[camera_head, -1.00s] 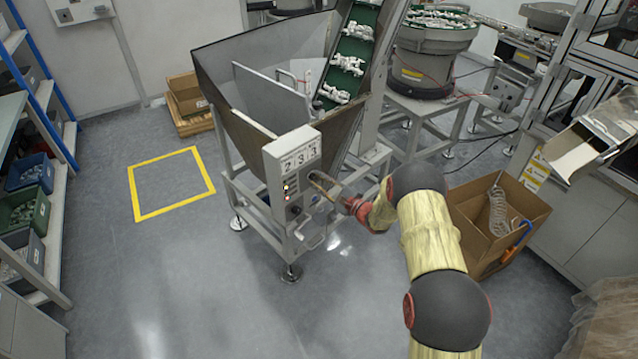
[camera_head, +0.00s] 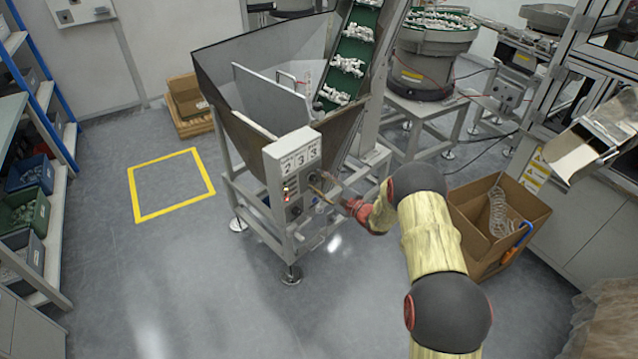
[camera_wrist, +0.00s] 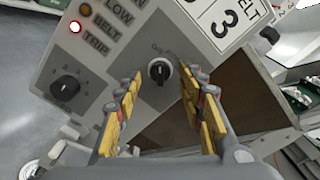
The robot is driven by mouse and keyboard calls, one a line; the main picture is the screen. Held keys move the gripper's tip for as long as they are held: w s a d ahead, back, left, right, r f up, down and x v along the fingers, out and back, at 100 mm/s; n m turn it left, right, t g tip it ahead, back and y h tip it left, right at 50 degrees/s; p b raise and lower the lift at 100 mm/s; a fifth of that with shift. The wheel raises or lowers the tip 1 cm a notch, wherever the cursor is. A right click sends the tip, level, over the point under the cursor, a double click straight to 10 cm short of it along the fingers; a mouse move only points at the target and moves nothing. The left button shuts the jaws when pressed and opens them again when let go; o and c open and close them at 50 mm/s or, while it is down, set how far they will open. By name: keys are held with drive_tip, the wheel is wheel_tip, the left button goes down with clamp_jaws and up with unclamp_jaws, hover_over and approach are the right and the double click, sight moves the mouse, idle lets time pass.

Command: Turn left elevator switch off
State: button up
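The grey control box (camera_head: 292,165) is on the front of the hopper stand, and its panel also fills much of the wrist view (camera_wrist: 112,62). A black rotary switch (camera_wrist: 159,71) sits on the panel with its pointer close to upright in the wrist view; its small label is hard to read. My gripper (camera_wrist: 161,88) is open, with its yellow-padded fingers on either side of this switch and visible gaps to it. In the head view my gripper (camera_head: 323,192) is at the right side of the panel. A red lamp (camera_wrist: 75,27) is lit beside the BELT and TRIP labels.
A second black knob (camera_wrist: 65,88) with a dial scale is on the same panel. The hopper (camera_head: 235,95) and green inclined conveyor (camera_head: 348,65) rise behind the box. A cardboard box (camera_head: 480,250) stands at right.

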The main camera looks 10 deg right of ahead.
drive_tip(key=v, duration=1.2)
